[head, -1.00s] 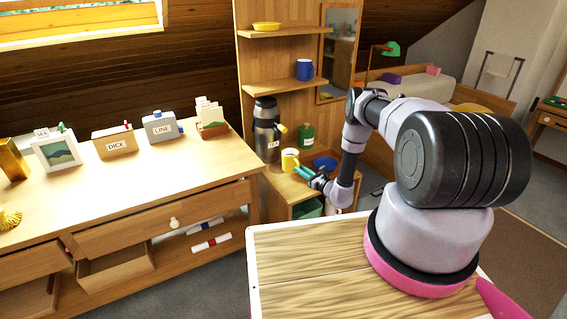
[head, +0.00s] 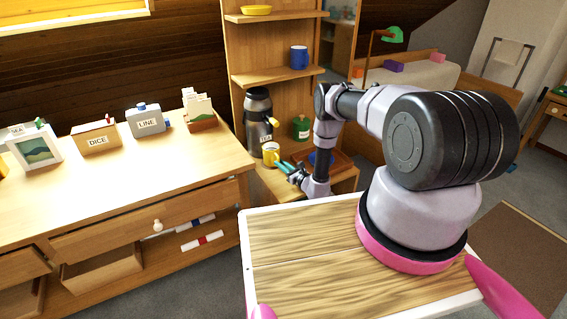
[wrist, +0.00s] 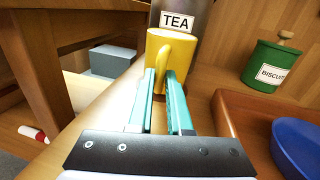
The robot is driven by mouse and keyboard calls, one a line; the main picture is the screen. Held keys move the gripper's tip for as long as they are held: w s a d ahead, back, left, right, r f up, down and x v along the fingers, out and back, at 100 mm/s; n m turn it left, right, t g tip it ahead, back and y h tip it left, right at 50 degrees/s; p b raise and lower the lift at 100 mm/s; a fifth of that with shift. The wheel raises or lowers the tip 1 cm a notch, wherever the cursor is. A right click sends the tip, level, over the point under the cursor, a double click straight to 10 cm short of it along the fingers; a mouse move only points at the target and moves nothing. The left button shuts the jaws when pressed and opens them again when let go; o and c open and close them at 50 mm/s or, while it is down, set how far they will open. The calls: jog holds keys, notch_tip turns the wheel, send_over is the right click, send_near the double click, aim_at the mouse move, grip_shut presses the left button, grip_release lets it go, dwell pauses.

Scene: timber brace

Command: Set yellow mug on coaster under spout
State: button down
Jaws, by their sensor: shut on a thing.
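The yellow mug (head: 271,153) is upright at the left end of the low wooden shelf, in front of the dark and steel TEA urn (head: 259,120). The urn's spout (head: 273,122) points right, above the mug. In the wrist view my gripper (wrist: 163,77) is shut on the handle of the mug (wrist: 180,55), with one teal finger on each side. The TEA label (wrist: 178,20) shows just behind the mug. I cannot tell whether the mug's base touches the shelf. No coaster can be made out; the mug and fingers may hide it. My gripper also shows in the head view (head: 283,165).
A green biscuit tin (wrist: 271,66) stands right of the urn. A blue bowl (wrist: 298,145) sits in a wooden tray (wrist: 235,110) close to the right of my gripper. The wooden counter with drawers (head: 120,190) borders the left. The tall shelf (head: 240,50) rises behind.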

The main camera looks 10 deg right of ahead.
jog(key=c, duration=0.8)
grip_release()
jog(key=shift+f, duration=0.1)
jog(key=shift+c, duration=0.2)
